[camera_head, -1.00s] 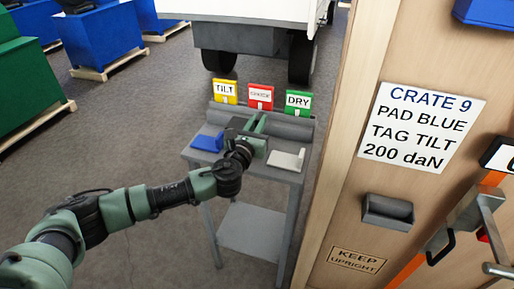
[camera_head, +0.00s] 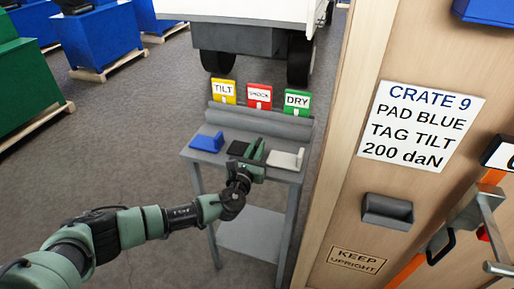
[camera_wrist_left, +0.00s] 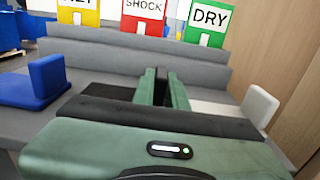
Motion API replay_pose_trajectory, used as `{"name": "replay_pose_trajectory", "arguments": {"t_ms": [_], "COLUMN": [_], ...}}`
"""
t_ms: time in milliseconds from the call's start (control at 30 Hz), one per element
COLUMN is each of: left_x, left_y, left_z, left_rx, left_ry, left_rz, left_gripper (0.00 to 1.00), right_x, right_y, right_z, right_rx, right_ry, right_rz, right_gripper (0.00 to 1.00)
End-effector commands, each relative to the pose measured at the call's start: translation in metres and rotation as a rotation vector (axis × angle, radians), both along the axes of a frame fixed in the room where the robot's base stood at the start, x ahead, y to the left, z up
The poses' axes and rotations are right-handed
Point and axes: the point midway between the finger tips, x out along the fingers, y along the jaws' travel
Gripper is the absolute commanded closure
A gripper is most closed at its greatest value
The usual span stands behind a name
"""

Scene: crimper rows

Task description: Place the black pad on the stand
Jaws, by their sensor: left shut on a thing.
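The black pad (camera_head: 238,148) is a flat dark plate with an upright fin. It is at the top of the grey stand (camera_head: 204,158), between the blue pad (camera_head: 207,141) and the white pad (camera_head: 286,159). My left gripper (camera_head: 256,150) is shut on its fin. In the left wrist view, the fin shows between the fingers (camera_wrist_left: 163,88), and part of the black plate (camera_wrist_left: 92,107) shows left of them. The gripper body hides the near part. The plate looks level and at or close to the stand top; contact is not clear. My right gripper is not in view.
Yellow TILT (camera_head: 223,92), red SHOCK (camera_head: 258,97) and green DRY (camera_head: 297,103) tags stand along the stand's back. A wooden crate (camera_head: 345,215) with a sign (camera_head: 420,127) rises close on the right. The floor (camera_head: 140,120) left of the stand is clear.

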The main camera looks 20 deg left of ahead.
Motion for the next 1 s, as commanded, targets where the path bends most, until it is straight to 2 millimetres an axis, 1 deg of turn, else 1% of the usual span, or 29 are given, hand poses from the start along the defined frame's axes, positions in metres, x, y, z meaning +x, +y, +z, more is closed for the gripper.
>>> {"name": "replay_pose_trajectory", "arguments": {"t_ms": [67, 100, 167, 467, 567, 600, 667, 767, 900, 1000], "left_x": [0.0, 0.0, 0.0, 0.0, 0.0, -0.005, -0.013, -0.032, -0.064, -0.084], "left_y": [0.0, 0.0, 0.0, 0.0, 0.0, 0.001, 0.001, 0.002, 0.002, 0.003], "left_z": [-0.004, -0.003, -0.002, -0.002, 0.003, -0.001, -0.002, -0.002, -0.003, -0.003], "left_rx": [0.0, 0.0, 0.0, 0.0, 0.0, 0.0, 0.0, -0.001, -0.002, -0.001], "left_ry": [0.0, 0.0, 0.0, 0.0, 0.0, 0.001, 0.002, 0.003, 0.004, 0.003], "left_rz": [0.0, 0.0, 0.0, 0.0, 0.0, 0.0, -0.001, -0.001, -0.002, -0.001], "left_gripper": [1.0, 0.81, 0.65, 0.65, 0.65, 0.65, 0.65, 0.65, 0.65, 0.65], "right_x": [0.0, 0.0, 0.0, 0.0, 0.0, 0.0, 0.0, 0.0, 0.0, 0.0], "right_y": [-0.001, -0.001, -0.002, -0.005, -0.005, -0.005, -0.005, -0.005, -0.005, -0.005], "right_z": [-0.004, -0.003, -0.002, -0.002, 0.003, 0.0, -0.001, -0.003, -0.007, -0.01], "right_rx": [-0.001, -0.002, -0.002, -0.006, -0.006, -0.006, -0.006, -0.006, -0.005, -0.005], "right_ry": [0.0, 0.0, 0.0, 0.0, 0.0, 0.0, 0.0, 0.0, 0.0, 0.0], "right_rz": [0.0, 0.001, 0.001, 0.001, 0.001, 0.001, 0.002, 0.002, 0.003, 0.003], "right_gripper": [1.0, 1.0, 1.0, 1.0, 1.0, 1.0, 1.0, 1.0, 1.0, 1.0]}}
